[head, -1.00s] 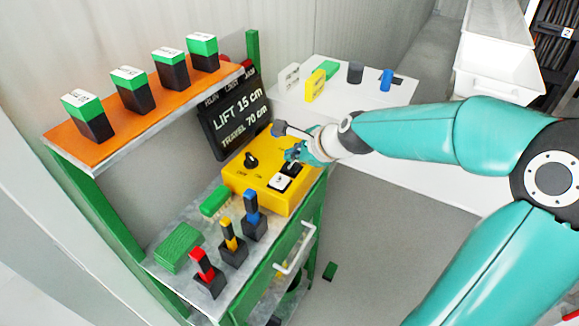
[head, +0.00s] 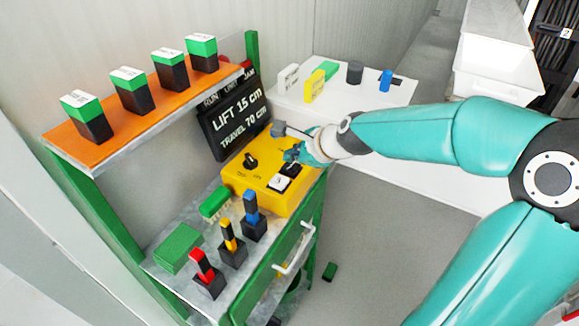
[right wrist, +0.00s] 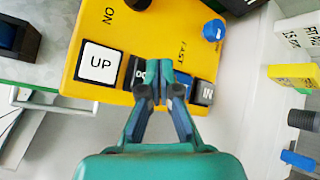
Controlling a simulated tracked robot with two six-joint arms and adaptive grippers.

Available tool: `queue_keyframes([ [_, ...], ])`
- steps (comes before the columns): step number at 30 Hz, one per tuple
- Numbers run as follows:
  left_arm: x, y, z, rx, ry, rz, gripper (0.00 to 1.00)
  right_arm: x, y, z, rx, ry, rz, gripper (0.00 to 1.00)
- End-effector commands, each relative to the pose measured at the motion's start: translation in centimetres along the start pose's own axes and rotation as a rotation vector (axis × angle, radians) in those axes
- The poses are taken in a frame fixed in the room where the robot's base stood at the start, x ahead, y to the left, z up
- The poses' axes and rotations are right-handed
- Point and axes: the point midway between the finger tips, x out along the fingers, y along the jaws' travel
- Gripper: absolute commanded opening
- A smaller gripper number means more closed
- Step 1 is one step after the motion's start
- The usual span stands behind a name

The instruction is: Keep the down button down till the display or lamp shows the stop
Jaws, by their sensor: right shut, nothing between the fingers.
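The yellow control box (head: 247,186) stands on the cart's shelf. Its white UP button (right wrist: 97,62) is clear of my fingers. The black button beside it, the down button (right wrist: 137,73), is partly hidden by my right gripper (right wrist: 159,70). That gripper is shut and empty, its tips over this button's edge; I cannot tell whether they press it. The right gripper also shows in the head view (head: 292,155). The black display (head: 231,125) reads "LIFT 15 cm" and "TRAVEL 70 cm". Labels run along its top, partly cut off; no lit lamp is clear. My left gripper is out of view.
The box also carries a black switch (head: 251,160) and a blue knob (right wrist: 213,30). Red, yellow and blue-topped levers (head: 232,243) stand in front of it. Several green-topped blocks sit on the orange upper shelf (head: 98,149). A white table (head: 330,103) with small parts stands behind.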

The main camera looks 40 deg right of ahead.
Motion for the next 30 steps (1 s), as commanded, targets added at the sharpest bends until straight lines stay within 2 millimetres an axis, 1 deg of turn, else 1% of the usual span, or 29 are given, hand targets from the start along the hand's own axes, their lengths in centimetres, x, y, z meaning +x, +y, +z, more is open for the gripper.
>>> queue_keyframes([
  [6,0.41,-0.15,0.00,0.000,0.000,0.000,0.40,0.58,0.37,-0.28,0.001,0.000,0.002,0.00],
  [30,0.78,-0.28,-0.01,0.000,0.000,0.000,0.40,0.92,0.59,-0.50,-0.001,0.000,0.001,0.00],
])
